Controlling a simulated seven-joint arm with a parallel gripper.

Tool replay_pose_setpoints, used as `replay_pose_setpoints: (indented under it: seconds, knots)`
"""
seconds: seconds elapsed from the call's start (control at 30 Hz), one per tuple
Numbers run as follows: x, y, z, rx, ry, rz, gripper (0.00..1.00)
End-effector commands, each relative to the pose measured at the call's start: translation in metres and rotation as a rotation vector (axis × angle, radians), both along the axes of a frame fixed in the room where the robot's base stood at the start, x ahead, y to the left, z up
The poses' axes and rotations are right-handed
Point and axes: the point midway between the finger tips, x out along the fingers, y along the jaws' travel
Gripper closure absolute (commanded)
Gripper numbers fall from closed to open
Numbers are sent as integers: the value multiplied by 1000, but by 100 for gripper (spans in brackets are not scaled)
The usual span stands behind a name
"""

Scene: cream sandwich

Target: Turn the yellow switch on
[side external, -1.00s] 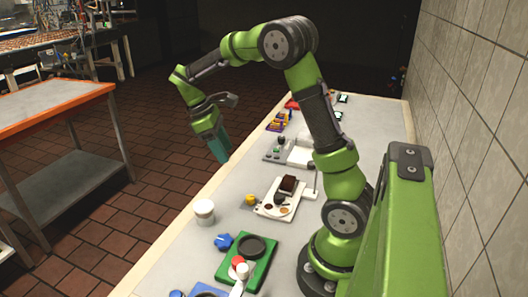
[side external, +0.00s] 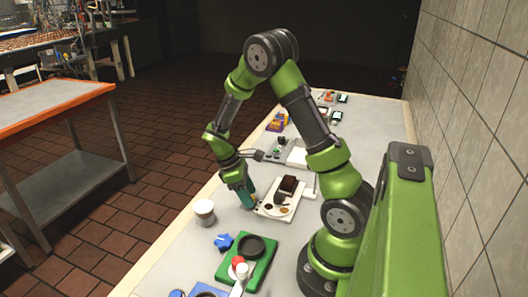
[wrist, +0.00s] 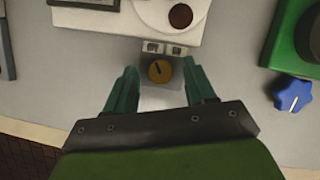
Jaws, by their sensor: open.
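The yellow switch (wrist: 159,70) is a small round knob with a dark line on its face, on a small plate at the edge of a white panel (wrist: 110,22). In the side view my gripper hides it. My gripper (side external: 249,203) is open and points down at the near edge of this panel. In the wrist view its two green fingers (wrist: 159,82) stand on either side of the knob, with a gap on each side. I cannot tell how far above the knob the fingertips are.
A dark layered block (side external: 288,185) sits on the white panel. A blue knob (side external: 224,242) belongs beside a green panel (side external: 248,272) nearer the camera. More panels lie farther down the bench.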

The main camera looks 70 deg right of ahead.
Motion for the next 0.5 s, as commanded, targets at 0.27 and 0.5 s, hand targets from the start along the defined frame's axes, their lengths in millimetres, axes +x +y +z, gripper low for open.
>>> replay_pose_setpoints:
  seconds: [0.27, 0.5]
  knots:
    - [-1, -1, -3, -1, -1, 0, 45]
    - [-1, -1, -3, -1, -1, 0, 73]
